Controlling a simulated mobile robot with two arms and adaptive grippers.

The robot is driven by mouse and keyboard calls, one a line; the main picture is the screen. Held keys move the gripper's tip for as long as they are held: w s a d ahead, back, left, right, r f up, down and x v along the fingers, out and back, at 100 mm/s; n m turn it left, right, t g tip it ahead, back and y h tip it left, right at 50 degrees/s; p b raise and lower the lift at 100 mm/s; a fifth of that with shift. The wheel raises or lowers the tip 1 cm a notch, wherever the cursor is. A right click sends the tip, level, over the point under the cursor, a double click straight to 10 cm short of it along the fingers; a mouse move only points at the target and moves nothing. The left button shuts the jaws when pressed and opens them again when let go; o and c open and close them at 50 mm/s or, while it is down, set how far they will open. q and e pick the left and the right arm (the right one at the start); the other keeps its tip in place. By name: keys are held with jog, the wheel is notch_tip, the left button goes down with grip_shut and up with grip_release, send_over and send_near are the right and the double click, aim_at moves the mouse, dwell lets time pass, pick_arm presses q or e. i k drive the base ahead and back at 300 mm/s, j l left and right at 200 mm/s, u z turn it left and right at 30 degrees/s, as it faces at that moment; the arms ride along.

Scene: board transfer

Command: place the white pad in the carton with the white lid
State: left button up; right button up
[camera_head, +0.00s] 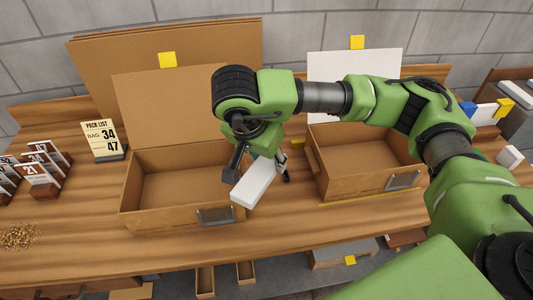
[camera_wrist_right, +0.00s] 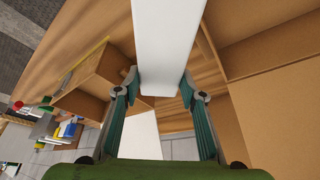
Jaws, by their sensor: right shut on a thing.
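The white pad (camera_head: 256,183) is a plain white block, gripped at one end by my right gripper (camera_head: 262,160). It is held above the table, over the gap between the two cartons, its free end overlapping the brown-lid carton's right front corner in the head view. In the wrist view the pad (camera_wrist_right: 167,45) extends away between the closed fingers (camera_wrist_right: 160,88). The carton with the white lid (camera_head: 360,182) stands open to the right, its white lid (camera_head: 385,66) raised behind, partly hidden by my right arm. My left gripper is not in view.
An open carton with a brown lid (camera_head: 165,215) stands left of the gripper. A pack list card (camera_head: 101,139) and several numbered cards (camera_head: 42,172) stand farther left. Loose grains (camera_head: 17,237) lie at the left edge. A yellow strip (camera_head: 372,198) runs before the white-lid carton.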

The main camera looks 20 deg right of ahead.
aim_at(359, 167)
jog(key=l+z, duration=0.45)
jog(key=l, duration=0.25)
jog(key=l+z, duration=0.4)
jog(key=l, duration=0.3)
